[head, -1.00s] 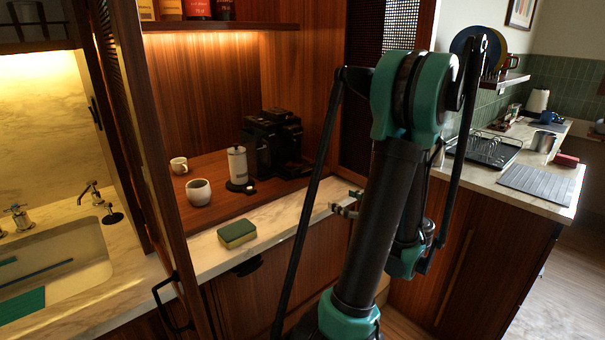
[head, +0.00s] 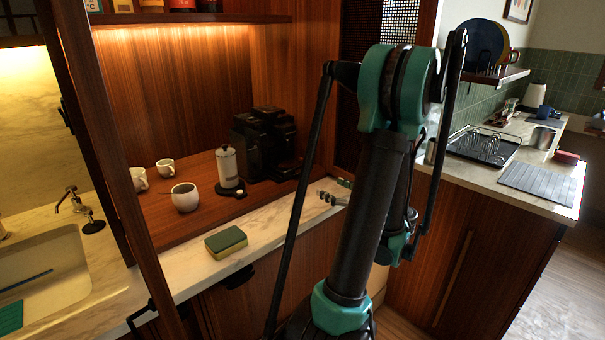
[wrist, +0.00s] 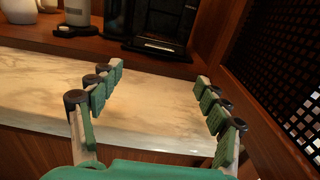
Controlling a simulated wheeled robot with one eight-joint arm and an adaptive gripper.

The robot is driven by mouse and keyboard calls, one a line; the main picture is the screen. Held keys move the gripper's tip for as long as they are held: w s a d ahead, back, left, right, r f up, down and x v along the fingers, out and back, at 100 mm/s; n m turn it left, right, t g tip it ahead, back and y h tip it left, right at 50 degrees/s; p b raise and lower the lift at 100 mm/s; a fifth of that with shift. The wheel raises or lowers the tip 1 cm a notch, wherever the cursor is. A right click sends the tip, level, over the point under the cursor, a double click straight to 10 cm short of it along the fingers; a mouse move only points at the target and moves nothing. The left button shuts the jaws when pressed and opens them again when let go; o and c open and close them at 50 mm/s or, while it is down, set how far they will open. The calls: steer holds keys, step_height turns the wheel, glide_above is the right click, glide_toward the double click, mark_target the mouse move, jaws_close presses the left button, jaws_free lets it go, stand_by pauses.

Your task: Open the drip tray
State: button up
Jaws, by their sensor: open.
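The black coffee machine (head: 265,142) stands at the back right of the wooden niche. Its drip tray (wrist: 155,45) is the low, dark piece at the machine's foot, with a lighter front edge in the wrist view. In the head view the tray area is small and dark. My gripper (head: 335,191) is over the marble counter strip, to the right of and nearer than the machine. In the wrist view my gripper (wrist: 160,75) has its green-padded fingers wide apart, with only marble between them. The tray lies beyond the fingertips, apart from them.
A white canister (head: 228,167) stands left of the machine, with white mugs (head: 185,198) further left. A green and yellow sponge (head: 226,242) lies on the marble counter (head: 190,277). A perforated dark panel (wrist: 285,75) rises close to the right of my gripper.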

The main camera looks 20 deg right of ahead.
mark_target(302, 180)
steer(key=x, duration=1.4)
steer(key=shift+w, duration=0.2)
